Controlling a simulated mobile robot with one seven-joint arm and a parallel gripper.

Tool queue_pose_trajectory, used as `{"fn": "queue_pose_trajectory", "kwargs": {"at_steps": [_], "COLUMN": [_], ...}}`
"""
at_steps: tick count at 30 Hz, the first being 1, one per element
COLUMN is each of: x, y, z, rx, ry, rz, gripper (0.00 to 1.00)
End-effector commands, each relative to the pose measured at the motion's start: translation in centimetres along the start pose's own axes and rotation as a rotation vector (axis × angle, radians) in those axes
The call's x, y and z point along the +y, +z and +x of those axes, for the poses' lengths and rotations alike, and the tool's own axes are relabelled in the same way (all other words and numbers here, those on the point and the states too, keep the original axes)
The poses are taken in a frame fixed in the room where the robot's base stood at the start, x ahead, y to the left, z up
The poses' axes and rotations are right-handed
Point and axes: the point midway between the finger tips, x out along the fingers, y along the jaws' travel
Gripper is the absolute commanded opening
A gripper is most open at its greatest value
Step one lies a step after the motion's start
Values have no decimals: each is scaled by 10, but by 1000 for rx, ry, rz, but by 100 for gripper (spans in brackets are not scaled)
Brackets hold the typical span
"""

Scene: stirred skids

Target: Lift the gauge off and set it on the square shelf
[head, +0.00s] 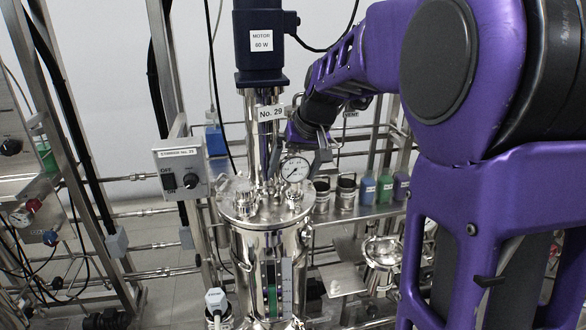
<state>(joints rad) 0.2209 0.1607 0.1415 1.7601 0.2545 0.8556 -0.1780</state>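The gauge (294,169) is a round white dial with a needle, standing upright at the lid of the shiny steel vessel (262,213). My purple arm reaches in from the right. My gripper (318,150) points down just above and to the right of the dial. Its fingers are small and partly overlapped in this view, so I cannot tell whether they are open or touch the gauge. A flat, roughly square metal plate (342,279), which looks like the square shelf, lies lower, to the right of the vessel. Its visible top is bare.
A dark blue motor (260,40) and its column rise from the lid, left of the gauge. A rack shelf behind holds dark-topped metal cups (346,192) and coloured bottles (368,190). A switch box (181,168) is at left.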

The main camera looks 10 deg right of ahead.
Motion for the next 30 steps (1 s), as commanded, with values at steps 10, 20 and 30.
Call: {"fn": "queue_pose_trajectory", "kwargs": {"at_steps": [10,20,30], "x": [0,-1,-3], "y": [0,-2,-5], "z": [0,-3,-12], "rx": [0,1,1], "ry": [0,0,0], "rz": [0,0,0], "gripper": [35,18,18]}}
